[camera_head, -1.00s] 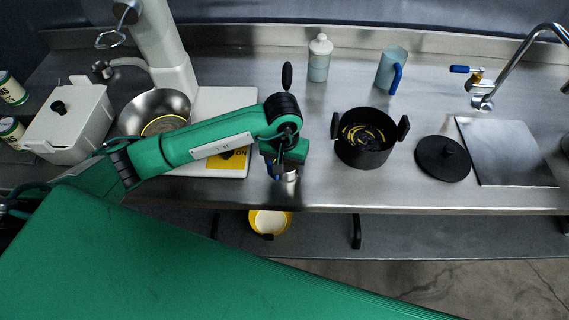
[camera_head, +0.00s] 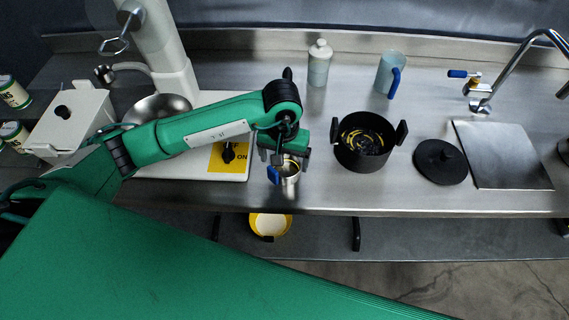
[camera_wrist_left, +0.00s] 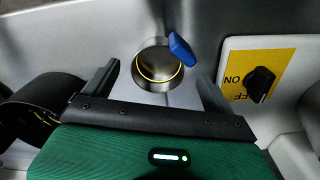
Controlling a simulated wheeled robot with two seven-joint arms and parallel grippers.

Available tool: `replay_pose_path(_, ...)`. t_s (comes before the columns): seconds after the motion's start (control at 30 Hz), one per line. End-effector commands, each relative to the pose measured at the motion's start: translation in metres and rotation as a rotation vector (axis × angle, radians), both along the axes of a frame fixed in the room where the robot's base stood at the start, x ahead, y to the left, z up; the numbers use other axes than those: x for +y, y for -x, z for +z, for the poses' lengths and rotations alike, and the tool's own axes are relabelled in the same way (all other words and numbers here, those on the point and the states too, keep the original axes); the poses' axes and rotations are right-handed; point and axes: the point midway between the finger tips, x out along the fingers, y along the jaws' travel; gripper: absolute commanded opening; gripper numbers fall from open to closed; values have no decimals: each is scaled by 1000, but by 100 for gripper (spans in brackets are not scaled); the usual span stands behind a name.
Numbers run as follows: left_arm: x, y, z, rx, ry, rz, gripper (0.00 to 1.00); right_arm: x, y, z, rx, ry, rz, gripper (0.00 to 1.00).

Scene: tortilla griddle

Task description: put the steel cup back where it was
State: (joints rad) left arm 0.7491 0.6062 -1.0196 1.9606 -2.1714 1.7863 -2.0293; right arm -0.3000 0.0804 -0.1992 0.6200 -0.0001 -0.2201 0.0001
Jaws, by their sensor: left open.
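The steel cup (camera_head: 291,177) with a blue handle stands upright on the steel counter near its front edge, right of the white mixer base. In the left wrist view the cup (camera_wrist_left: 158,82) shows from above, its blue handle (camera_wrist_left: 181,49) pointing right. My left gripper (camera_head: 284,157) is right over the cup and partly hides it in the head view. In the wrist view the fingers of my left gripper (camera_wrist_left: 158,74) are spread, with the cup beyond and between them, apparently untouched. My right gripper is not in view.
A black pot (camera_head: 362,152) stands right of the cup, with its black lid (camera_head: 440,162) farther right. The white base (camera_head: 240,174) with a yellow switch plate (camera_head: 226,158) is close on the left. A blue-handled pitcher (camera_head: 388,72) and a bottle (camera_head: 319,64) stand behind.

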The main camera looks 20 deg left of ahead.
Motion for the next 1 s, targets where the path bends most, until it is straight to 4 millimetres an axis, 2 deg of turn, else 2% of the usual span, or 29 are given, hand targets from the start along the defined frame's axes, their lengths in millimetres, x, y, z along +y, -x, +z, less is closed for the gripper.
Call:
replay_pose_path(0.03, 0, -1, 16, -5, 0, -3, 88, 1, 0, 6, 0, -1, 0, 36)
replay_pose_path(0.1, 1, -1, 30, -5, -1, -2, 88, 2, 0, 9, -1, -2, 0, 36)
replay_pose_path(0.33, 1, 0, 63, -2, 0, -1, 88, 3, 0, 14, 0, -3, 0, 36)
replay_pose_path(0.5, 1, 0, 70, 0, -1, -1, 88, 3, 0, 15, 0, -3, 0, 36)
replay_pose_path(1.0, 1, 0, 70, 1, 2, 0, 88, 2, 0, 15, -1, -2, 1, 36)
